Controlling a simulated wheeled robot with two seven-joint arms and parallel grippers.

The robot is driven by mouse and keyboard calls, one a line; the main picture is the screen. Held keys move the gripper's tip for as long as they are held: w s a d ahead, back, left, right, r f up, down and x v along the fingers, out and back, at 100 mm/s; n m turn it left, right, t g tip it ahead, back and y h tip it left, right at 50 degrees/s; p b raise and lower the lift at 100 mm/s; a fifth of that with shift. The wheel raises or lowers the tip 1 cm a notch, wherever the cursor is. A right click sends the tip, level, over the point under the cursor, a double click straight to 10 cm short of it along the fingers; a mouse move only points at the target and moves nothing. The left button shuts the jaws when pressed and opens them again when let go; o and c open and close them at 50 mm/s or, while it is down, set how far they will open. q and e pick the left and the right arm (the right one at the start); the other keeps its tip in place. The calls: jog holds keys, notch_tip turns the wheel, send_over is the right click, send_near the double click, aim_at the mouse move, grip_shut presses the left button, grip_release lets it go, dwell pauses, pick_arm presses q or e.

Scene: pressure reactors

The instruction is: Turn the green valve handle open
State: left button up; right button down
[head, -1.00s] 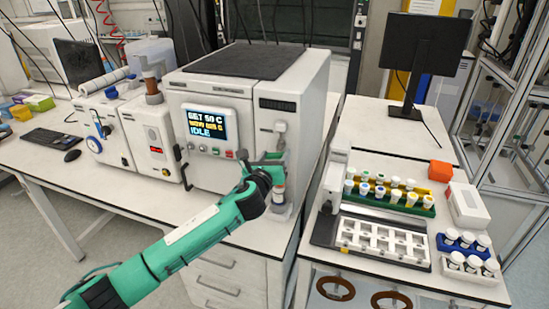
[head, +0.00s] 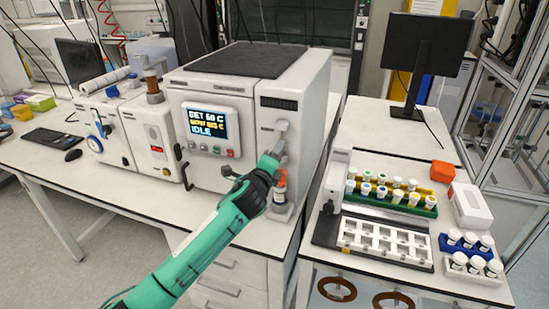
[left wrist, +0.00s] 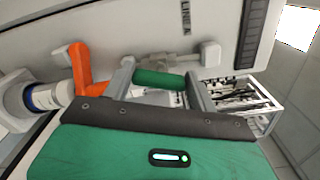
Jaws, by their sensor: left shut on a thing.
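The green valve handle (left wrist: 160,79) is a short bar on a grey fitting on the reactor's white front panel. It lies across the space between the two grey fingers of my left gripper (left wrist: 161,84) in the left wrist view, and the gripper is shut on it. In the head view my left gripper (head: 275,156) is at the right part of the reactor's (head: 215,100) front and hides most of the handle. An orange handle (left wrist: 85,65) is beside the left finger, apart from the green one. My right gripper is not in view.
A white bottle with a blue band (left wrist: 48,97) is near the orange handle. Right of a gap is a bench with a white rack (head: 385,238), capped vials and a monitor (head: 428,58). The bench in front of the reactor is narrow.

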pick_arm(q)
jog(key=n, duration=0.4)
jog(key=shift+f, duration=0.2)
dwell(0.4)
jog(key=o, duration=1)
